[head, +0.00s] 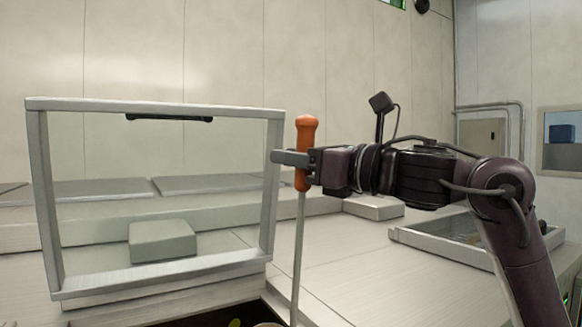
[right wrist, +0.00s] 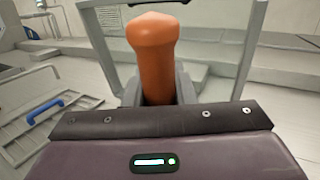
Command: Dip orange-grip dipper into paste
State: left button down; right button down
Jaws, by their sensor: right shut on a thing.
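The dipper has an orange grip (head: 306,136) and a long thin pale shaft (head: 298,255). My right gripper (head: 303,160) is shut on the orange grip and holds the dipper almost upright, with the shaft pointing down. In the right wrist view the orange grip (right wrist: 155,60) stands between the jaws. The lower end of the shaft runs out of the head view at the bottom edge, so its tip is hidden. Below, a dark opening (head: 190,318) shows at the bottom edge with a bit of something yellow-green in it. I cannot make out the paste. My left gripper is not in view.
A clear framed guard (head: 150,107) with a dark handle stands left of the dipper. A grey block (head: 162,241) shows behind its pane. A tray (head: 440,252) with items lies at right; a blue handle (right wrist: 46,110) shows in the wrist view. The counter between is clear.

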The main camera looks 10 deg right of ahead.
jog(key=s+d+r+p, duration=0.3)
jog(key=s+r+p, duration=0.3)
jog(key=s+r, duration=0.3)
jog(key=shift+s+d+r+g+h+p, duration=0.15)
jog(key=shift+s+d+g+h+p, duration=0.25)
jog(key=shift+s, duration=0.85)
jog(key=shift+w+a, duration=0.1)
